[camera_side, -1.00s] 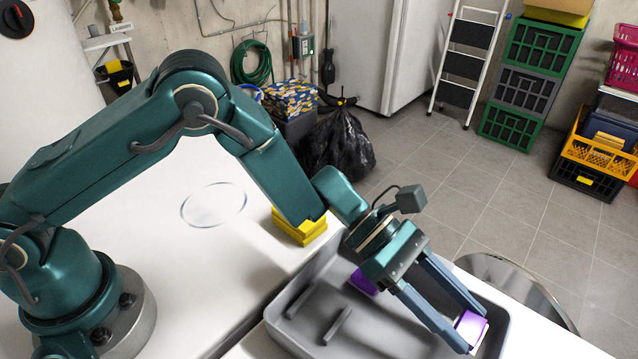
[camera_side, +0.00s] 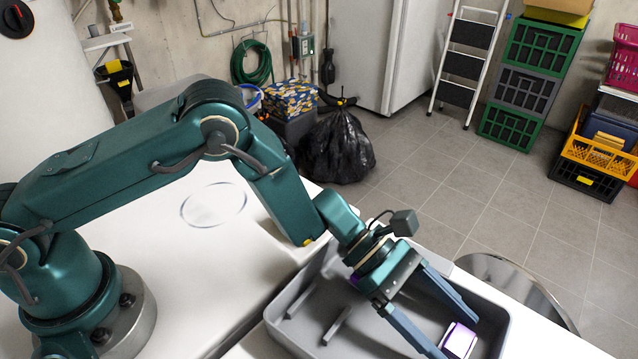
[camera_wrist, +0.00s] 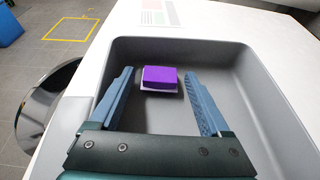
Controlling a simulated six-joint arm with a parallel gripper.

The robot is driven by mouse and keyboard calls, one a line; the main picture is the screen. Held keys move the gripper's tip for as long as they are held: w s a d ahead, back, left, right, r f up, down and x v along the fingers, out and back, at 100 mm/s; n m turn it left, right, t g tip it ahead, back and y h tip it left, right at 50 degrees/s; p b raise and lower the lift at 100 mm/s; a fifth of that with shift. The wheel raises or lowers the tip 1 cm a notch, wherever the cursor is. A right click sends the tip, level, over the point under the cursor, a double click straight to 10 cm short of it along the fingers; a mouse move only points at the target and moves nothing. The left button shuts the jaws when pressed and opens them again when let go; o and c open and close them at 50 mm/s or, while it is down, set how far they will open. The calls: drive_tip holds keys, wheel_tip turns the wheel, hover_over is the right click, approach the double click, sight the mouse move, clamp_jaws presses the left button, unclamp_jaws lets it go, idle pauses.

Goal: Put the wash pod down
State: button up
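The wash pod (camera_side: 459,341), a small purple and white block, is at the right end of a grey tray (camera_side: 283,329). In the wrist view the pod (camera_wrist: 160,76) appears to rest flat on the tray floor. My gripper (camera_side: 457,336) is open around it, with one finger on each side. The wrist view shows a clear gap between the pod and each finger of my gripper (camera_wrist: 160,72). Its underside is hidden.
The tray has raised walls and low ridges on its floor at the left. A second purple thing (camera_side: 354,280) is mostly hidden behind my wrist. A yellow thing (camera_side: 308,242) barely shows behind my arm. A round-edged stool (camera_side: 520,283) stands beyond the table edge.

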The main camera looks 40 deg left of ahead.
drive_tip(key=shift+a+r, duration=0.1)
drive_tip(key=shift+r, duration=0.05)
drive_tip(key=v, duration=1.1)
drive_tip(key=shift+a+r, duration=0.1)
drive_tip(key=shift+a, duration=0.2)
drive_tip(key=shift+s+a+r+m, duration=0.1)
drive_tip(key=shift+a+r+m, duration=0.05)
drive_tip(key=shift+r+m, duration=0.2)
drive_tip(key=s+a+r+m+g+y, duration=0.1)
drive_tip(key=s+a+r+m+y, duration=0.4)
drive_tip(key=s+r+m, duration=0.4)
drive_tip(key=s+a+m+t+y, duration=0.2)
drive_tip(key=a+m+t+y, duration=0.1)
drive_tip(key=a, duration=0.4)
drive_tip(key=s+a+m+t+y, duration=0.2)
drive_tip(key=a+m+y, duration=0.3)
drive_tip(key=a, duration=0.3)
drive_tip(key=shift+s+r+t, duration=0.3)
drive_tip(key=shift+r+t, duration=0.15)
drive_tip(key=shift+t, duration=0.35)
